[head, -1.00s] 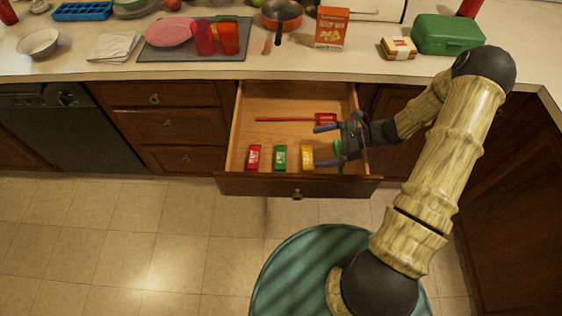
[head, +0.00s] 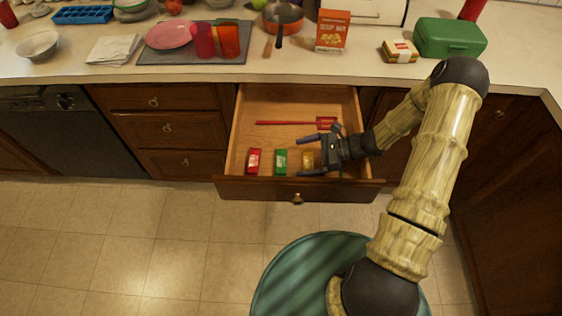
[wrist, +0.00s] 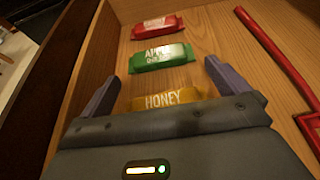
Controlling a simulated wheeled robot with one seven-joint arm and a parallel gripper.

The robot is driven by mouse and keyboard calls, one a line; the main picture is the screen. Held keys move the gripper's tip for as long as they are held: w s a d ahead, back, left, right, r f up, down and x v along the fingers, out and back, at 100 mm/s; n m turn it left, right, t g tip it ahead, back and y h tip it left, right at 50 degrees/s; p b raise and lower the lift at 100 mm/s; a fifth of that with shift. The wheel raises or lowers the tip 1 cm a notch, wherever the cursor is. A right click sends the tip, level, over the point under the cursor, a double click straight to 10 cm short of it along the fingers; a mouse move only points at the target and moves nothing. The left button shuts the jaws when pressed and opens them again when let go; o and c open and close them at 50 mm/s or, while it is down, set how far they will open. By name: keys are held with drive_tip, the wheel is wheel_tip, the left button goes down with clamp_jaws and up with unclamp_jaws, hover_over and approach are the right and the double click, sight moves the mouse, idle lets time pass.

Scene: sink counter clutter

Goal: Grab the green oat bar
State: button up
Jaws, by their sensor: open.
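The green oat bar (head: 281,161) lies in the open drawer (head: 232,187), between a red bar (head: 254,160) and a yellow bar (head: 307,159). In the wrist view the green bar (wrist: 161,58) shows whole, with white lettering, beyond my fingertips. My gripper (head: 305,157) is open and empty, over the yellow bar, to the right of the green one. In the wrist view my gripper (wrist: 156,80) has its fingers on either side of the yellow bar (wrist: 165,99), which is partly hidden by the gripper body. The red bar (wrist: 160,26) lies beyond the green one.
A red long-handled utensil (head: 290,122) lies at the back of the drawer. The drawer walls surround the bars. The counter (head: 280,70) above holds a pan (head: 284,17), a box (head: 332,31) and a green case (head: 449,37). The drawer's left back area is bare.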

sight(283, 162)
drive_tip(key=shift+a+f, duration=0.2)
drive_tip(key=shift+a, duration=0.3)
drive_tip(key=p+x, duration=0.1)
drive_tip(key=x, duration=0.4)
drive_tip(key=shift+r, duration=0.2)
drive_tip(key=shift+w+a+f, duration=0.1)
drive_tip(key=shift+a, duration=0.05)
drive_tip(key=shift+s, duration=0.2)
drive_tip(key=c, duration=0.8)
